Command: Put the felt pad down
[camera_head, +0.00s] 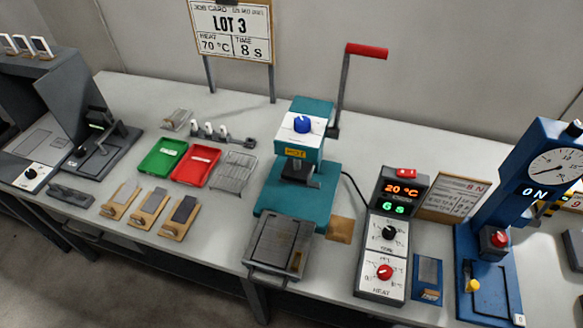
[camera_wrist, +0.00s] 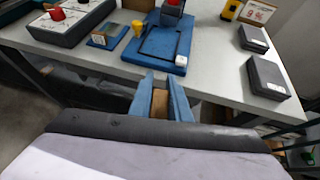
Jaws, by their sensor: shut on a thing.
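My gripper (camera_wrist: 160,88) shows in the wrist view with two blue fingers. They are shut on a small brown block-like piece (camera_wrist: 159,103), which I take to be the felt pad. Only part of it shows between the fingers; its underside is hidden. In the picture the fingers overlap the table's front edge, below the blue base of the gauge stand (camera_wrist: 160,48). I cannot tell their height above the table. My gripper is not in the head view. A flat tan square (camera_head: 341,230) lies on the table right of the teal press (camera_head: 296,180).
The control box (camera_head: 387,240) stands right of the press, with a small blue tray (camera_head: 428,278) beside it. The blue gauge stand (camera_head: 487,285) is further right. Dark grey blocks (camera_wrist: 267,75) lie right of it in the wrist view. Green (camera_head: 162,157) and red (camera_head: 196,164) trays stand left.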

